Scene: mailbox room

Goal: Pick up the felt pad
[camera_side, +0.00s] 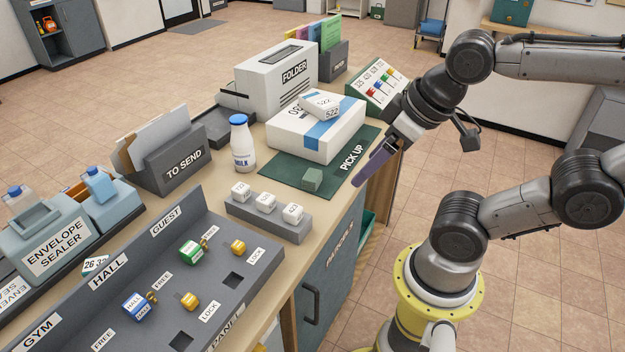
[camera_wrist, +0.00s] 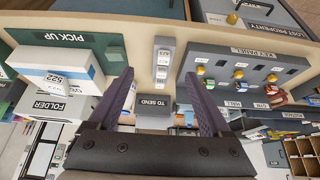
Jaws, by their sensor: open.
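A small green block (camera_side: 312,180) sits on the near end of a flat dark green mat (camera_side: 283,168) marked PICK UP. No thing is labelled as the felt pad; I cannot tell for certain whether it is the block or the mat. The mat also shows at upper left in the wrist view (camera_wrist: 92,40). My gripper (camera_side: 372,168) has purple fingers and appears in the side view to the right of the mat, near the counter edge. In the wrist view its fingers (camera_wrist: 159,76) are spread apart with nothing held between them.
A white parcel with a blue stripe (camera_side: 305,138) covers much of the mat, with a small 522 box (camera_side: 320,106) on top. A milk bottle (camera_side: 242,148) stands left of the mat. A grey holder with white blocks (camera_side: 285,222) lies in front. The FOLDER box (camera_side: 275,78) stands behind.

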